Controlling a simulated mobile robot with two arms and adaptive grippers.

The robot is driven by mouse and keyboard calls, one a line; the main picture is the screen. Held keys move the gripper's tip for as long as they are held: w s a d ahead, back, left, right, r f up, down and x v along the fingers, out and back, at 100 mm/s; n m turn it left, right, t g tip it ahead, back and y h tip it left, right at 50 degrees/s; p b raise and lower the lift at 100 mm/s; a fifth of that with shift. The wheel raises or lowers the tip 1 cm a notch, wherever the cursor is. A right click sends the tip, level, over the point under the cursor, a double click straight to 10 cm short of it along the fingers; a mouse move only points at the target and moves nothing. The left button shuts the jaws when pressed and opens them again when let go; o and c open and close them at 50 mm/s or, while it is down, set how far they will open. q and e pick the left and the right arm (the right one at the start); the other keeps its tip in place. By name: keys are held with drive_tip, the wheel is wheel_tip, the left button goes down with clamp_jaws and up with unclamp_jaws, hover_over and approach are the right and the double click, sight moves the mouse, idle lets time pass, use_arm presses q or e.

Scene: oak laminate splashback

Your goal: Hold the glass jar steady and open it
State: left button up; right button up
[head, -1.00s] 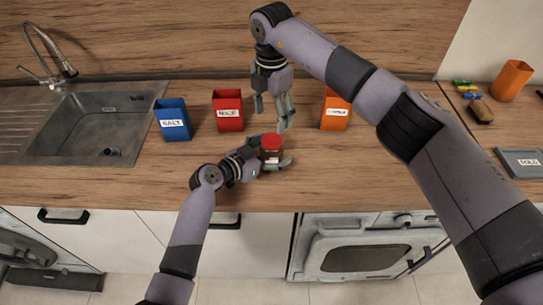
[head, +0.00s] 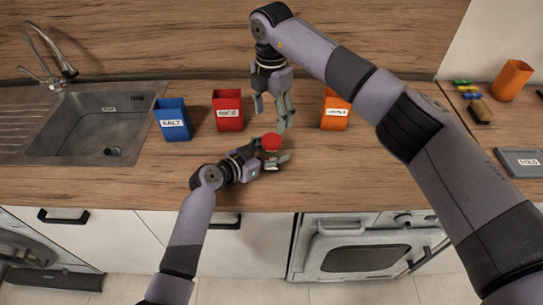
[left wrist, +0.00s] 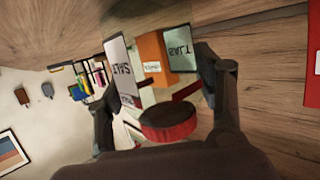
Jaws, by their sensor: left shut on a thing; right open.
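The glass jar has a round red lid (head: 272,141) and stands near the middle of the counter. Its body is mostly hidden behind the fingers of my left gripper (head: 271,161). That gripper is shut on the jar from the front left, below the lid. In the left wrist view the red lid (left wrist: 168,120) shows between the two fingers of my left gripper (left wrist: 160,72). My right gripper (head: 274,108) is open and empty, pointing down above and behind the jar. It is apart from the lid.
A blue SALT box (head: 172,122), a red box (head: 228,112) and an orange box (head: 335,112) stand behind the jar. A sink (head: 95,120) lies left. An orange cup (head: 512,80) and a grey tray (head: 520,162) are at right. The counter's front strip is clear.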

sight(271, 140)
use_arm(q)
drive_tip(key=shift+c, duration=1.2)
clamp_jaws()
use_arm(e)
drive_tip(key=shift+m, duration=0.6)
drive_tip(key=m, duration=0.5)
drive_tip(key=shift+a+m, duration=0.1)
drive_tip(key=shift+m, duration=0.2)
drive_tip(key=m, duration=0.6)
drive_tip(key=shift+m, duration=0.3)
drive_tip(key=shift+f, duration=4)
drive_tip(key=shift+c, duration=0.3)
